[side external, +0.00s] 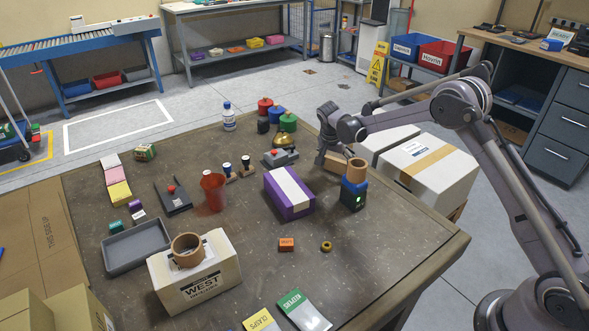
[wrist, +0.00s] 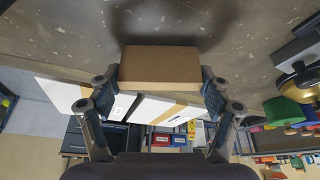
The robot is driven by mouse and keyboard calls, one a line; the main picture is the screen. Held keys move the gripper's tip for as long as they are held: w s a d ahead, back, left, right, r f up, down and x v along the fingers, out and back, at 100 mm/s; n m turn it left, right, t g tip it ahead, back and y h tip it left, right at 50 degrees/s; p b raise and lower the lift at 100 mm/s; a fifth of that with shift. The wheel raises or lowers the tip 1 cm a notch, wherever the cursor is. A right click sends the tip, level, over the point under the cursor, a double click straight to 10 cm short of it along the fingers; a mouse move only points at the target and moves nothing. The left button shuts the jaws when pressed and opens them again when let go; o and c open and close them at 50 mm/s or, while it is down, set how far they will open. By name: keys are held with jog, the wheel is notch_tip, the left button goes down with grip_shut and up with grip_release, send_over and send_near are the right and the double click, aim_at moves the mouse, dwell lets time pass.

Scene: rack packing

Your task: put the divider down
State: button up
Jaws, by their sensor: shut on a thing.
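The divider is a plain brown cardboard-like slab (wrist: 160,66). In the wrist view it sits squarely between the two fingers of my gripper (wrist: 160,88), which is shut on it. A dark shadow lies on the table beside it. In the side view my gripper (side external: 322,152) is over the far right part of the table, and part of the brown divider (side external: 336,161) shows beside the fingers. The fingers partly hide the divider there. I cannot tell whether its lower edge touches the table.
A blue device with a brown ring on top (side external: 353,193) stands close by. White cartons (side external: 432,168) stand beyond the table edge. The front right tabletop is clear.

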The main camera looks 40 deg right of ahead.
jog(key=shift+f, duration=0.1)
jog(key=o, duration=0.8)
